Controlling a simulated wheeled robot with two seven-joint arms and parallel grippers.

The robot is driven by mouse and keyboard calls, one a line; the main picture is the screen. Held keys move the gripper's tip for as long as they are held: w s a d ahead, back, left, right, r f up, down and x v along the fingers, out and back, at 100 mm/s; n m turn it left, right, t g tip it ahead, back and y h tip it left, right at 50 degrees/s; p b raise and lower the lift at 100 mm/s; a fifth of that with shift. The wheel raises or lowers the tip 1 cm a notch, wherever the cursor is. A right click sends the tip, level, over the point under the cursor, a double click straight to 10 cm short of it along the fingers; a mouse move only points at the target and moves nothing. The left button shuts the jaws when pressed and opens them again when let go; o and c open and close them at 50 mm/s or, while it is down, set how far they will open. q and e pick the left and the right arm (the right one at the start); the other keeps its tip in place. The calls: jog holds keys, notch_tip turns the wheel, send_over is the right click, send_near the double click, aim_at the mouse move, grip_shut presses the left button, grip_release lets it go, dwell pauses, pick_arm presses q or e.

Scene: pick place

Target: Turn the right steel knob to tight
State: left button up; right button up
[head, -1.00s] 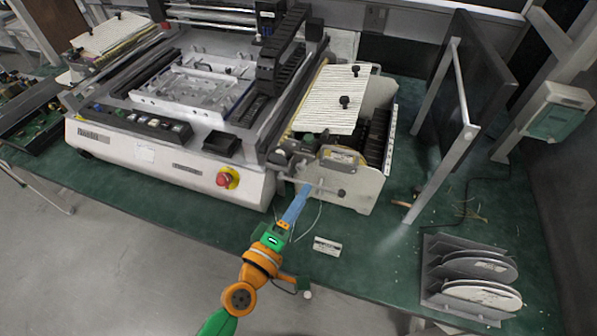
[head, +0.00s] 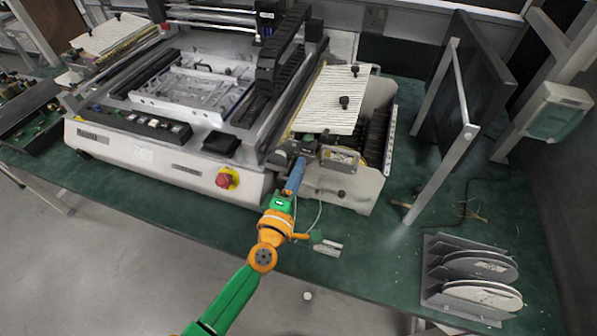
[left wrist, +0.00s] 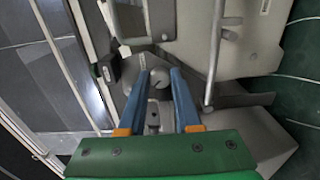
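A round grey steel knob (left wrist: 159,77) shows in the left wrist view, near the tips of my left gripper (left wrist: 160,74). The gripper is open, with one blue finger on each side of the knob; a small gap seems to show at each side, and I cannot tell whether either finger touches it. In the head view my left gripper (head: 297,172) reaches up to the front of the machine's right-hand unit (head: 338,188). The knob cannot be made out there. My right gripper is not in view.
A metal rod (left wrist: 213,60) stands close right of the fingers in the left wrist view. The large white machine (head: 160,165) has a red stop button (head: 226,178). A reel rack (head: 468,280) and an upright dark panel (head: 480,85) are to the right on the green table (head: 375,240).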

pick_arm(q)
grip_shut()
jog(key=shift+m, duration=0.3)
jog(key=shift+m+p, duration=1)
jog(key=shift+m, duration=2.1)
jog(key=o, duration=0.8)
grip_release()
